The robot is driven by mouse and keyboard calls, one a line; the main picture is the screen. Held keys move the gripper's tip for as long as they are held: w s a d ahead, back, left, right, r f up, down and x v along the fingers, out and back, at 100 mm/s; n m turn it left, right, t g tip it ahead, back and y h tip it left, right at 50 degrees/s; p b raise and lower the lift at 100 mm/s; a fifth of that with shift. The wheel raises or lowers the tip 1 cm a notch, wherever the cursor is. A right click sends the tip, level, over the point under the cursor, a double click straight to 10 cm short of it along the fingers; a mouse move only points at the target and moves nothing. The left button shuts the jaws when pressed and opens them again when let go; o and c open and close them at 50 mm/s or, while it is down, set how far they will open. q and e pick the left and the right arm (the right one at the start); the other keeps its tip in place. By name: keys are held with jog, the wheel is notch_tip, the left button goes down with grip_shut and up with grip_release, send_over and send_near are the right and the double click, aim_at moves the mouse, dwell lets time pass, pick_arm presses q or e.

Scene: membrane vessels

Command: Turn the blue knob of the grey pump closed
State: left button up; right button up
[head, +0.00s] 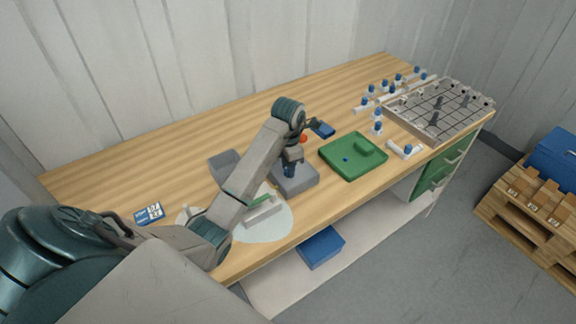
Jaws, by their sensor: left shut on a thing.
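The grey pump (302,187) stands near the front of the wooden bench, left of the green tray. My left gripper is shut on the blue knob. The gripper's own body hides the top of the knob and part of the pump, so the knob's exact angle cannot be told. My right gripper is not in view.
A green tray (369,164) lies right of the pump. Several blue-capped vessels stand by a gridded rack (470,110) at right. A pale round mat (275,229) lies in front.

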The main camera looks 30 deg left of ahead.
pick_arm(q)
jog(key=shift+m, duration=1.5)
jog(key=o, duration=1)
